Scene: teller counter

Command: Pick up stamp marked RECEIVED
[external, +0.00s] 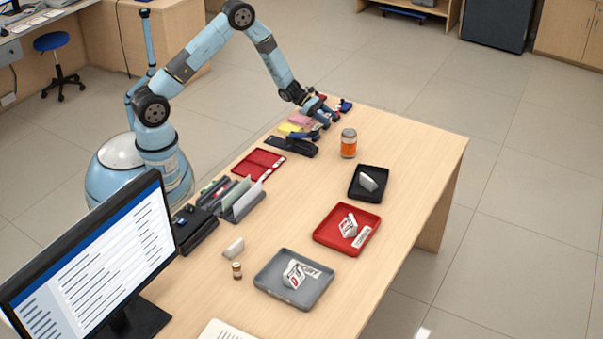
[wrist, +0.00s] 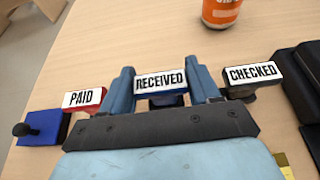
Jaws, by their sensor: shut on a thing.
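The RECEIVED stamp (wrist: 160,82) has a white label with dark letters and a blue edge. It sits between the two blue fingers of my gripper (wrist: 162,88) in the wrist view. The gripper is shut on it. In the external view my gripper (external: 318,120) is low over the far end of the counter, and the stamp is hard to make out there. The PAID stamp (wrist: 84,99), white with a red edge, is just left of the fingers in the wrist view. The CHECKED stamp (wrist: 252,74), white and dark, is just to the right.
An orange jar (external: 348,145) stands near the gripper. A black stapler (external: 291,147), sticky notes (external: 290,128) and a red case (external: 259,164) lie close by. Black (external: 356,193), red (external: 323,238) and grey (external: 268,287) trays line the counter. A monitor (external: 95,255) stands at the near end.

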